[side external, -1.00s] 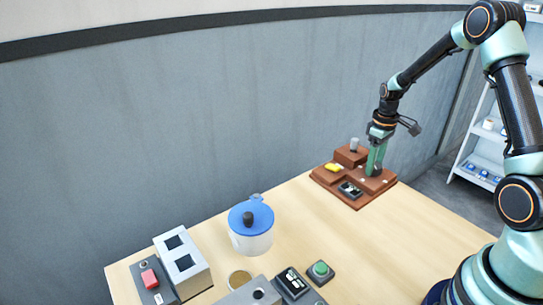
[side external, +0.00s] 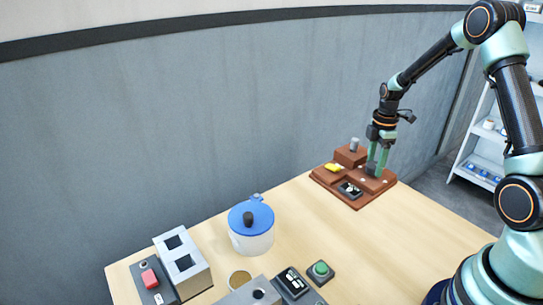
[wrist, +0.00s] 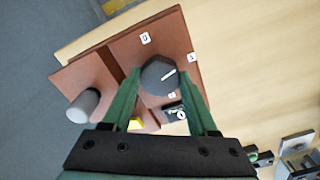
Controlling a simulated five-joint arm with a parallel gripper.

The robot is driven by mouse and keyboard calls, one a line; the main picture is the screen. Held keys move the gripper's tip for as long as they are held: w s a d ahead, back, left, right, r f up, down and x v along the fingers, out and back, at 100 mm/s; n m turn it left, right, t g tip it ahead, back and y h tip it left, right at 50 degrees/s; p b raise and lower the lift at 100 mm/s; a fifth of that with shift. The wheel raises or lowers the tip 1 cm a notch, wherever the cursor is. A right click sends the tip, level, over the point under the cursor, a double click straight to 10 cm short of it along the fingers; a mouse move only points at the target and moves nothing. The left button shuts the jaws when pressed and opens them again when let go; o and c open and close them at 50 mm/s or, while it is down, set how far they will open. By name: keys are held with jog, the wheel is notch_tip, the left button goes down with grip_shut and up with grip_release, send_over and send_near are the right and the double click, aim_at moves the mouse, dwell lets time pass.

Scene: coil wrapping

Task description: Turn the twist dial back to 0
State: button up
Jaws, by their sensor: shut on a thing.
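The twist dial is a dark grey round knob (wrist: 158,77) on a brown block of the board (side external: 349,202). In the wrist view its white pointer line points right, towards a small white label (wrist: 191,58). The label marked 0 (wrist: 145,38) is above and left of the knob, so the line is not at 0. Another label (wrist: 172,95) lies below the knob. My gripper (wrist: 160,84) is shut on the dial, one green finger on each side. In the side view my gripper (side external: 376,165) is upright over the board, and the dial (side external: 371,169) shows small between the fingertips.
On the same board are a grey cylinder (side external: 354,145), a yellow piece (side external: 333,167) and a black panel (side external: 350,189). A blue-lidded pot (side external: 251,225), a green button (side external: 320,269) and grey boxes stand nearer. Table between pot and board is clear.

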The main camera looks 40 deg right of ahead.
aim_at(375, 165)
jog(key=n, duration=0.7)
jog(key=shift+r, duration=0.1)
jog(key=n, duration=0.3)
jog(key=shift+n, duration=2.3)
jog(key=o, duration=1.4)
notch_tip(375, 165, up, 12)
